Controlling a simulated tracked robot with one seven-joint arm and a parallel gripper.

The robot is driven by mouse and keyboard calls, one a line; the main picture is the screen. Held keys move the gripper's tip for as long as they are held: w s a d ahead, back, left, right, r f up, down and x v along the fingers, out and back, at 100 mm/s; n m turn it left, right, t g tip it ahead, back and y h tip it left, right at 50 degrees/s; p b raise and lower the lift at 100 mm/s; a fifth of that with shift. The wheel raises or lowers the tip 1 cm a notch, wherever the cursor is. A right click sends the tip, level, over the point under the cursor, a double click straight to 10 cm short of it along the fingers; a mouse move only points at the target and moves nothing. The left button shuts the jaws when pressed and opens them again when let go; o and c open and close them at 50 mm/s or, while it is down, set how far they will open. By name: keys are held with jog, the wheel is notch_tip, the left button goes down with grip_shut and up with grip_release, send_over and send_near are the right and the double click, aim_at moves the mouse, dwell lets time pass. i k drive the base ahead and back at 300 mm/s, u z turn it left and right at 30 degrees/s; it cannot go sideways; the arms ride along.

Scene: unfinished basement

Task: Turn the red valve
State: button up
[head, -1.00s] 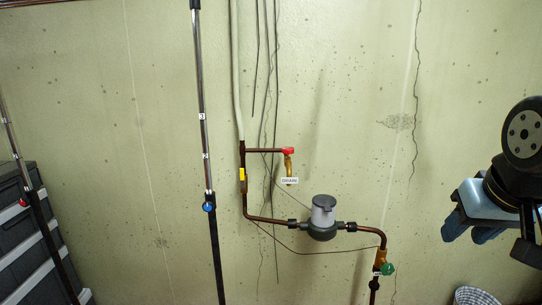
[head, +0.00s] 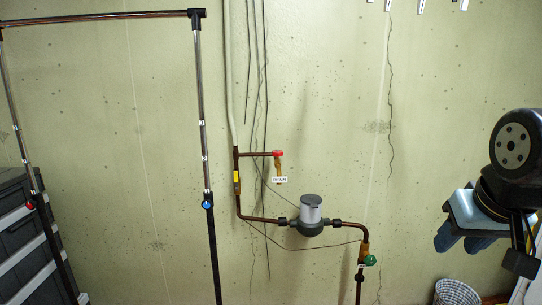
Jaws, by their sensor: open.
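The red valve (head: 278,154) is a small red handle at the end of a short copper side branch, on a brass tap above a white "DRAIN" label (head: 279,180). It is mounted on the pipework at the wall, near the middle of the head view. My gripper (head: 462,240) is at the right, with blue fingers pointing downward. It is open and empty, well to the right of the red valve and lower in the picture. Nothing hides the valve.
A grey meter (head: 310,214) and a green valve (head: 370,260) sit on the same pipe, below right of the red valve. A metal rack (head: 203,130) stands at the left, beside dark drawers (head: 28,240). A basket (head: 456,292) is at the bottom right.

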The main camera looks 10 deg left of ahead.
aim_at(277, 154)
jog(key=z, duration=0.1)
jog(key=i, duration=0.95)
jog(key=u, duration=0.1)
